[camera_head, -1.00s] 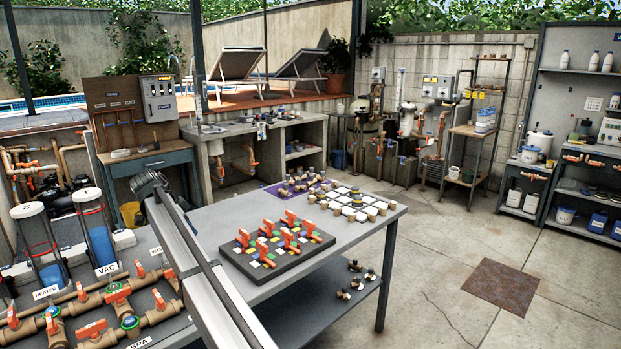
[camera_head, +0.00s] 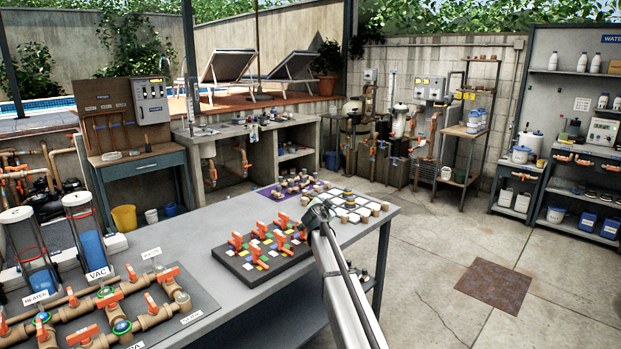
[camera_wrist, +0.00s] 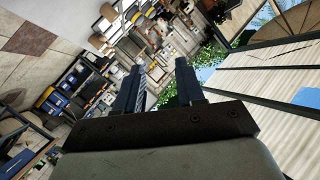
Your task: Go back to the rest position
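My gripper (camera_wrist: 160,82) shows in the wrist view with its two dark fingers apart and nothing between them. Behind the fingers are the pit's far wall, shelves and sky, seen tilted. In the head view my arm rises from the bottom right, and its end covers part of the table's right side. The fingers cannot be made out there. The grey table (camera_head: 190,238) carries a dark board (camera_head: 248,267) with orange-handled valves and coloured squares. A white-squared board (camera_head: 352,208) lies partly behind my arm's end. A purple mat (camera_head: 268,192) with small fittings lies beyond.
A pipe manifold (camera_head: 125,318) with orange handles and two clear cylinders (camera_head: 85,232) stand at the left. A concrete sink counter (camera_head: 250,145) and a workbench (camera_head: 140,165) stand behind. Shelving (camera_head: 575,130) is at the right. The floor (camera_head: 440,260) right of the table is clear.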

